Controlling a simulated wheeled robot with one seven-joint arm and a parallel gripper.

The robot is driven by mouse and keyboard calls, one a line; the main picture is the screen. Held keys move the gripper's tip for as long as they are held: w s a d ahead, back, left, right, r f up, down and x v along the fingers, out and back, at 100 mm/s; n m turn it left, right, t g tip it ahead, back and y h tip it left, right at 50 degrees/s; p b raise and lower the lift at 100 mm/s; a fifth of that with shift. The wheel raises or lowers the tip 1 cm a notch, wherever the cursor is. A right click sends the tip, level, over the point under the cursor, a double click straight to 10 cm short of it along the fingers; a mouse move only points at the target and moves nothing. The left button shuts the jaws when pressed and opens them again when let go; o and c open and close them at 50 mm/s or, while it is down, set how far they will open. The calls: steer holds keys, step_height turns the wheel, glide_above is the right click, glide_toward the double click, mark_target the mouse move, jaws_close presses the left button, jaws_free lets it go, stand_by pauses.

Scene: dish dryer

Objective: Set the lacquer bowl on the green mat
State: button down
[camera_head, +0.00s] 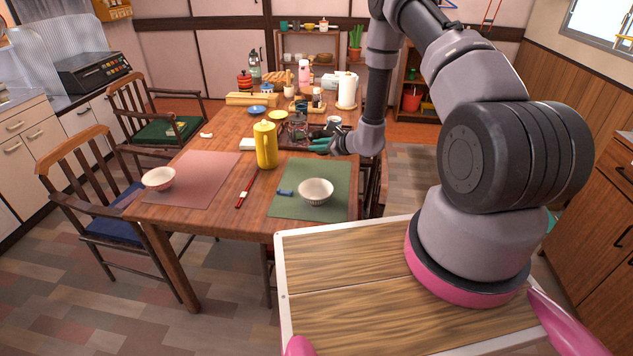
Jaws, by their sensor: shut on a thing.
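The green mat (283,204) lies on the near right part of the wooden table. A white ribbed bowl (316,191) and a small blue item (285,192) rest on it. My gripper (316,145), with teal fingers, is beyond the mat, low over the table beside a dark dish rack (284,143). It is shut on a dark thing at its tips that seems to be the lacquer bowl; its shape is too small and too mixed with the rack to make out clearly.
A yellow bottle (265,146) stands left of the rack. Red chopsticks (246,188) lie between the green mat and a pink mat (203,178), which holds a pinkish bowl (159,179). Blue and yellow dishes, a paper roll (346,90) and bottles stand farther back. Chairs line the left side.

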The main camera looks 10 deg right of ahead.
step_height(320, 180, down, 9)
steer(key=shift+f, duration=0.1)
stand_by(0.3)
steer(key=shift+f, duration=0.15)
steer(key=c, duration=0.8)
jaws_free()
